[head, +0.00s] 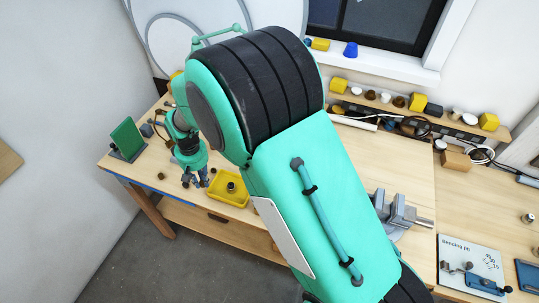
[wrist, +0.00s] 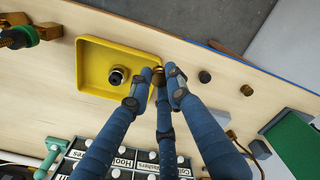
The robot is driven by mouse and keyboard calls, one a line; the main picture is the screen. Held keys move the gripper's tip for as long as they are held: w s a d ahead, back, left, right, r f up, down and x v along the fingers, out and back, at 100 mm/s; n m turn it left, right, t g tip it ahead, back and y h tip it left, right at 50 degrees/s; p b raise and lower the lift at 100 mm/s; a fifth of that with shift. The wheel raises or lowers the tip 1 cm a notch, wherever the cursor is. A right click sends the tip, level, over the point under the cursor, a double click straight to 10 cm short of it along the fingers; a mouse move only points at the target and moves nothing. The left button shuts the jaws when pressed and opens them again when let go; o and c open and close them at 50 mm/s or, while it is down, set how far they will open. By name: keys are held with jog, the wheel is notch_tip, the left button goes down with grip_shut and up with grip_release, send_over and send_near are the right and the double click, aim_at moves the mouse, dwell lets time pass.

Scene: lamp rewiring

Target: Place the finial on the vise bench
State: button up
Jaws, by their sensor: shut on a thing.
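My gripper (head: 195,181) hangs over the left part of the wooden bench (head: 405,165), beside the right side of the yellow tray as the wrist view shows it. In the wrist view its blue fingers (wrist: 155,88) are closed around a small brass piece (wrist: 158,75), which looks like the finial. The fingers hide most of it, and I cannot tell whether it is clear of the bench. The grey vise (head: 398,212) is on the bench at the right in the head view, partly behind my arm.
The yellow tray (wrist: 92,86) holds a dark round fitting (wrist: 117,77). A dark disc (wrist: 204,77) and a small brass part (wrist: 246,90) lie on the bench nearby. A green board (head: 127,138) stands at the left end. My arm hides much of the bench's middle.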

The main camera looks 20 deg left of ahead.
jog(key=s+a+f, duration=0.4)
jog(key=s+f, duration=0.1)
jog(key=s, duration=0.1)
jog(key=shift+n, duration=0.3)
dwell(0.5)
jog(key=p, duration=0.2)
send_over(174, 182)
jog(key=shift+s+f, duration=0.1)
jog(key=shift+f, duration=0.6)
dwell(0.3)
jog(key=shift+f, duration=1.8)
jog(key=shift+f, duration=0.15)
